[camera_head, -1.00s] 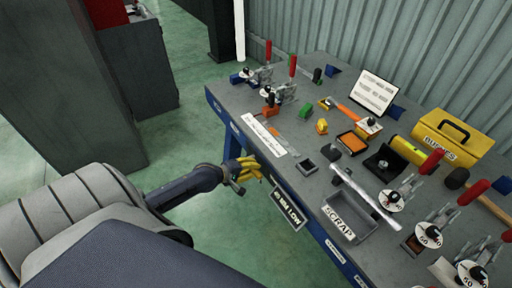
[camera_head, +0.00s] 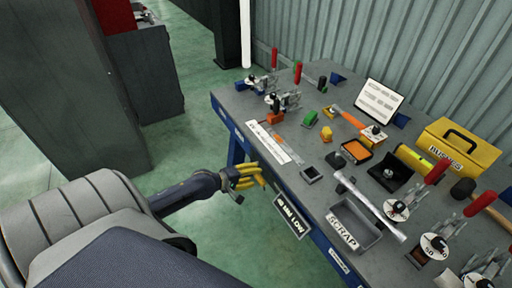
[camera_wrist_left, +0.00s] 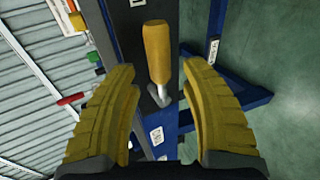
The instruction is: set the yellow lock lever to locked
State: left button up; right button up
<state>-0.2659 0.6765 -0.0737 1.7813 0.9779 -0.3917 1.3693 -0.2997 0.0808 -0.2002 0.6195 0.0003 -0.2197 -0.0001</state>
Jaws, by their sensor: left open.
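The yellow lock lever (camera_wrist_left: 157,50) shows in the left wrist view as a yellow-orange handle on a pale metal stem, beside the blue bench frame. It appears between the two yellow fingers of my left gripper, with clear gaps on both sides. Whether the fingertips reach its depth I cannot tell. In the head view my left gripper (camera_head: 251,176) is open beside the bench's front edge, and the lever cannot be made out there. My right gripper is not in view.
The bench (camera_head: 235,100) carries toggle clamps with red handles, a scrap tray (camera_head: 338,230), a yellow case (camera_head: 470,150) and several small parts. A hanging sign (camera_head: 291,217) is on the front edge, right of my left gripper. Green floor is open at the left.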

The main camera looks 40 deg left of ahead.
pick_arm(q)
jog(key=v, duration=0.9)
jog(key=shift+s+r, duration=0.25)
jog(key=shift+s, duration=0.05)
jog(key=shift+a, duration=0.1)
